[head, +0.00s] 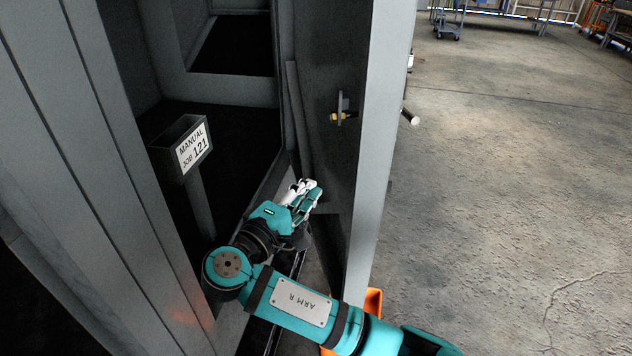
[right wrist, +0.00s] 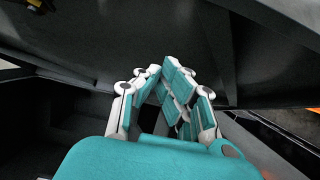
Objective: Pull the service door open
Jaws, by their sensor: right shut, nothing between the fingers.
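The grey service door (head: 385,130) stands partly open at the right of the enclosure, seen nearly edge-on in the head view. Its inner face carries a latch (head: 343,112) with a brass-coloured part, and a bar-like handle (head: 409,116) sticks out on its outer side. My right gripper (head: 308,192) is inside the door gap, close to the door's inner face; its fingers are shut and empty. In the right wrist view the fingers (right wrist: 164,85) point at the dark inner face of the door (right wrist: 150,35). I cannot tell whether they touch it. My left gripper is out of view.
The grey enclosure frame (head: 75,130) fills the left. Inside stands a holder (head: 180,148) labelled "MANUAL JOB 121". An orange object (head: 373,302) shows low behind the door, partly hidden by my right arm. The concrete floor (head: 510,190) to the right is clear, with carts far back.

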